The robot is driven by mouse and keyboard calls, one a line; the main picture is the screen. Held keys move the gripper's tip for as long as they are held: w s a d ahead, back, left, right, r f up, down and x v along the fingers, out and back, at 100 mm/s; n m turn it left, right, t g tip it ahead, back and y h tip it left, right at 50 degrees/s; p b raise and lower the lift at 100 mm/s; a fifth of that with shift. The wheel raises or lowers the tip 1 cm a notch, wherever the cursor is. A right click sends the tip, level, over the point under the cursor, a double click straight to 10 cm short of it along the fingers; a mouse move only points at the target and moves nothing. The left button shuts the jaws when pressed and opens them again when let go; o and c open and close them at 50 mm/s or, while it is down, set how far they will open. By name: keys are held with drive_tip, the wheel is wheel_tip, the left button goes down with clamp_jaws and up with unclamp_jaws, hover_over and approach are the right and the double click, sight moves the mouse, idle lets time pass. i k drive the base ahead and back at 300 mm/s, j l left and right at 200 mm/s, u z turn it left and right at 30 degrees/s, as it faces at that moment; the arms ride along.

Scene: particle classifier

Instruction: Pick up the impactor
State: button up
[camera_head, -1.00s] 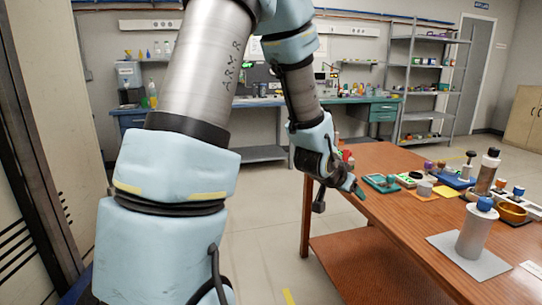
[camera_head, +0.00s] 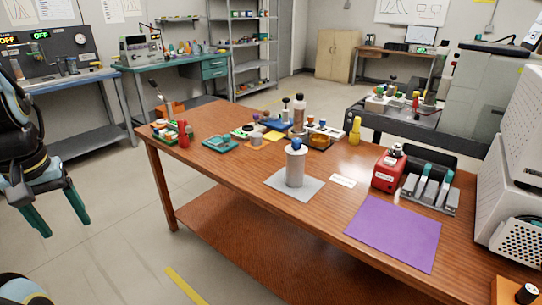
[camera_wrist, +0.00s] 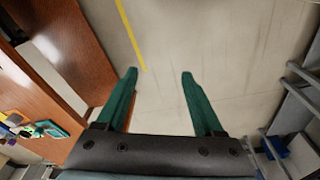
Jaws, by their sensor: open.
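A grey upright cylinder with a blue knob on top (camera_head: 295,168), which looks like the impactor, stands on a light grey mat (camera_head: 312,190) near the middle of the wooden table. My gripper (camera_head: 56,214) hangs at the far left in the head view, beyond the table's left edge and well apart from the cylinder. Its two green fingers are open and empty. In the wrist view my gripper (camera_wrist: 160,73) also shows open, with bare floor between the fingertips. The cylinder is not clearly seen there.
On the wooden table (camera_head: 230,200), a purple mat (camera_head: 395,233), a red device (camera_head: 388,170) and a tube rack (camera_head: 430,188) lie right of the cylinder. A brown bottle (camera_head: 299,113), a yellow bottle (camera_head: 355,130) and a teal tray (camera_head: 220,144) stand behind it. The front left tabletop is clear.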

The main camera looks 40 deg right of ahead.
sight(296, 158)
drive_tip(key=k+l, duration=0.35)
drive_tip(key=l, duration=0.15)
drive_tip(key=k+l+u, duration=0.1)
drive_tip(key=k+l, duration=0.25)
drive_tip(key=l, duration=0.15)
